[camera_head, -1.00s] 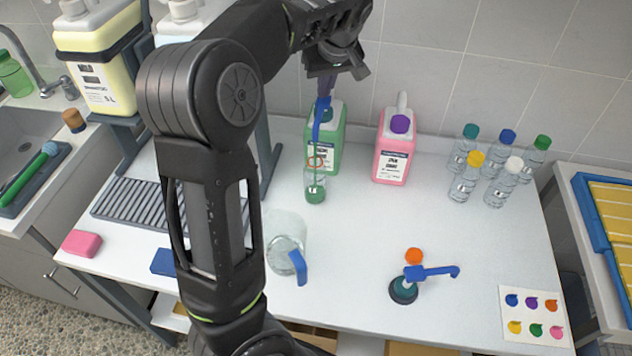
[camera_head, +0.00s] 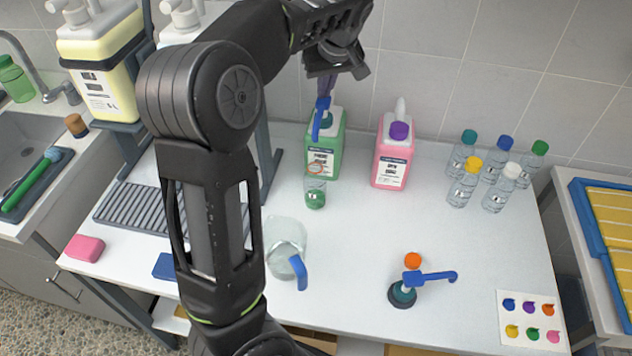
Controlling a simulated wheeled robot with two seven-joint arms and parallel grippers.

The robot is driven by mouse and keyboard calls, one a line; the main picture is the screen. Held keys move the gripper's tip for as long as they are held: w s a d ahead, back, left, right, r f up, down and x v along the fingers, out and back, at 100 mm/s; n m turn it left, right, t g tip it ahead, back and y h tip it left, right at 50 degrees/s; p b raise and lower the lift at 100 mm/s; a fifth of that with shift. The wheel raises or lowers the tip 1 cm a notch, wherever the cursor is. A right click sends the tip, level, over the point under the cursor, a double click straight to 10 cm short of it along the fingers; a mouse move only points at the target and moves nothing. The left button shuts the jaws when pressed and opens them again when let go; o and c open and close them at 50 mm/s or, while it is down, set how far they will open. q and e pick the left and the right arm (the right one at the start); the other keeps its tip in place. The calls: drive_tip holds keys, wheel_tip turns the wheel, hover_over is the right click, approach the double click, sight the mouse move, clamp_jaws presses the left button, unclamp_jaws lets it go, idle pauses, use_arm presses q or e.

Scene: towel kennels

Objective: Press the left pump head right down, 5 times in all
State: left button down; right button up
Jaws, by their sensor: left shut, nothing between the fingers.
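The left pump head (camera_head: 322,112) is blue, with a spout pointing towards me, on a green-filled jug (camera_head: 330,155) at the back of the counter. A teal collar shows beneath it. My left gripper (camera_head: 325,92) is shut and empty, pointing down just above the pump head; whether it touches is hard to tell. A clear bottle (camera_head: 314,190) with green liquid in its bottom and an orange ring near its top stands under the spout. My right gripper is not in view.
A pink jug (camera_head: 392,160) with a purple cap stands to the right. Several capped bottles (camera_head: 465,185) stand at back right. A loose blue pump (camera_head: 405,290), an orange cap (camera_head: 413,260) and a clear pitcher (camera_head: 285,240) are nearer. The middle right counter is clear.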

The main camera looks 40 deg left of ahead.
use_arm(q)
drive_tip(key=shift+r+p, duration=0.45)
drive_tip(key=shift+r, duration=0.5)
drive_tip(key=shift+f, duration=0.2)
drive_tip(key=shift+f+b, duration=1.95)
drive_tip(key=shift+f, duration=0.3)
drive_tip(key=shift+r, duration=0.25)
drive_tip(key=shift+r+p, duration=1.8)
drive_tip(key=shift+r, duration=0.35)
